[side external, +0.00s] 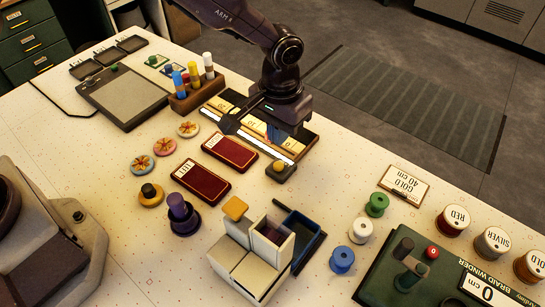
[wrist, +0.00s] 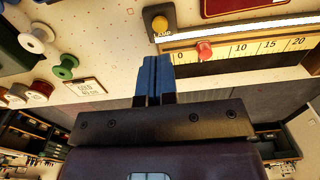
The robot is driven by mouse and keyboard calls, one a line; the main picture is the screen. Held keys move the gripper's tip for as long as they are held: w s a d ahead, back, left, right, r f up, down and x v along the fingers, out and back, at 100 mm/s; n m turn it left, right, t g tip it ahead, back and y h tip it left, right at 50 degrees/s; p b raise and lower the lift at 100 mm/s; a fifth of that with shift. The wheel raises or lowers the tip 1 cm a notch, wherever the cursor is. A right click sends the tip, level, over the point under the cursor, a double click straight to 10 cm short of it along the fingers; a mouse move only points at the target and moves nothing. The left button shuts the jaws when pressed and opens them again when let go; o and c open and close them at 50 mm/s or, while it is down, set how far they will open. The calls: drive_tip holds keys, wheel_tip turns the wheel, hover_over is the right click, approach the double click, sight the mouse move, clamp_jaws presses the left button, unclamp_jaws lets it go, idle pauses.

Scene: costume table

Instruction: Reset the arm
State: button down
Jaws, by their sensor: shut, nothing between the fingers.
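My gripper (side external: 275,137) hangs over the yellow measuring scale (side external: 250,124) at the back middle of the table. In the wrist view my gripper (wrist: 154,68) shows its two blue fingers pressed together, with nothing between them. The fingertips appear beside the zero end of the scale (wrist: 262,46), near its red slider (wrist: 205,50). I cannot tell how high above the scale they are. My arm and gripper hide part of the scale in the side view.
A yellow lamp button (side external: 279,166) stands beside the scale. Two dark red cases (side external: 230,152) lie left of it. A pen holder (side external: 198,92) stands behind. Spools (side external: 376,204), a white box (side external: 247,262) and a braid winder (side external: 420,275) fill the front. Open table lies right of the button.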

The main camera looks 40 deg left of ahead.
drive_tip(key=s+a+r+t, duration=0.5)
drive_tip(key=s+a+r, duration=1.6)
drive_tip(key=s+r, duration=0.2)
drive_tip(key=shift+s+r+t, duration=0.3)
drive_tip(key=shift+r, duration=0.45)
